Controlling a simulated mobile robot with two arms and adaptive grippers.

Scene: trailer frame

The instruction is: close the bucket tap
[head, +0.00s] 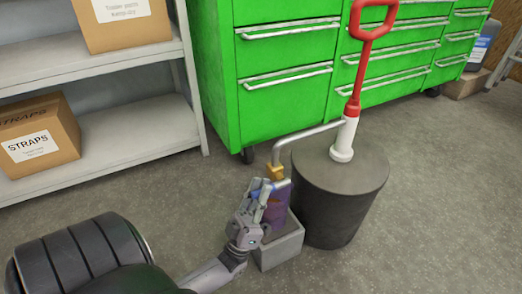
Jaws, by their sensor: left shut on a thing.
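A dark grey bucket (340,205) with a closed top stands on the floor at centre right. A white and red hand pump (345,135) rises from its top. A bent metal pipe (305,135) runs left from the pump and down to a brass tap (275,172). A blue piece, seemingly the tap's handle (254,194), shows just below the brass. My left gripper (262,196) is shut on it, though the fingers hide most of the contact. My right gripper is not in view.
A purple container (279,208) stands on a grey block (283,247) beside the bucket, partly behind my left gripper. A green drawer cabinet (285,70) is behind. A grey shelf (110,135) with cardboard boxes (38,135) is at left.

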